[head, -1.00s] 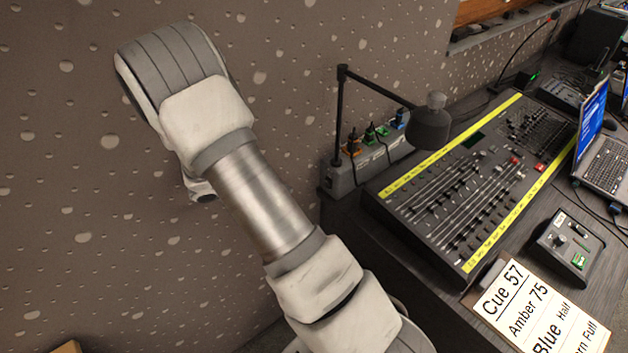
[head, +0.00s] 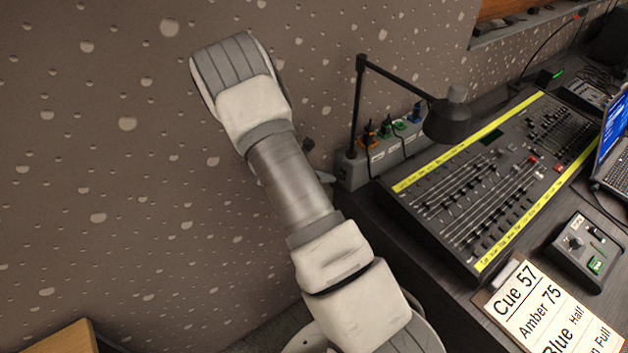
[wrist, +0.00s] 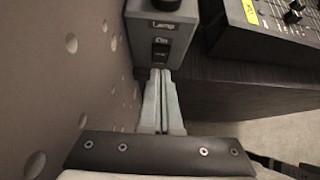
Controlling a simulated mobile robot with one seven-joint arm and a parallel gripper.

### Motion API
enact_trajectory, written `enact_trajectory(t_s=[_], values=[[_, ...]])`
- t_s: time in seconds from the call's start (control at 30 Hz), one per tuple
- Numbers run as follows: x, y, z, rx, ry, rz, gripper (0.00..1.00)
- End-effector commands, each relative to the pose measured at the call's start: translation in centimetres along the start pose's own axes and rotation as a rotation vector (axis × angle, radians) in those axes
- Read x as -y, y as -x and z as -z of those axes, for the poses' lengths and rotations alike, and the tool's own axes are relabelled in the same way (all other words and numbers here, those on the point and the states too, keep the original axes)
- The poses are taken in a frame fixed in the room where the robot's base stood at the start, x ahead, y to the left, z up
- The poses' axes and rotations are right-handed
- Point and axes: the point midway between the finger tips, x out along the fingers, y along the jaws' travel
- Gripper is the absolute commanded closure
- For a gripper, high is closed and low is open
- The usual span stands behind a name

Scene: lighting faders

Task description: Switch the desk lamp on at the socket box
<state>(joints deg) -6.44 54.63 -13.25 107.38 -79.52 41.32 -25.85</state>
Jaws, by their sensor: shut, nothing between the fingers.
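The grey socket box (head: 352,172) stands at the left end of the desk against the wall, with several coloured plugs in its top. In the wrist view its end face (wrist: 178,35) carries the labels "Lamp" and "On" and a black rocker switch (wrist: 160,52). My gripper (wrist: 160,73) is shut and empty, its fingertips just below the switch in the picture. I cannot tell whether they touch the box. In the head view my arm hides most of the gripper. The black desk lamp (head: 449,118) leans over the desk, and no glow shows from it.
The fader console (head: 480,190) with yellow strips fills the desk beside the box; its corner also shows in the wrist view (wrist: 262,15). The wall (wrist: 60,90) runs close along the left. A cue card (head: 545,310) and small control box (head: 588,250) lie at the right.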

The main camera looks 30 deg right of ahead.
Motion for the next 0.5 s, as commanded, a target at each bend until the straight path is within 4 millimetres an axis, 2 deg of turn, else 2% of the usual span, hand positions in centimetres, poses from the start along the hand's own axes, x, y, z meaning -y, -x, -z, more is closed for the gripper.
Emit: enact_trajectory(t_s=[0.2,0.5], values=[[-0.01,-1.2,-1.25,0.0,-0.001,0.0,1.0],[-0.01,-1.29,-1.32,0.0,0.0,0.0,1.0]])
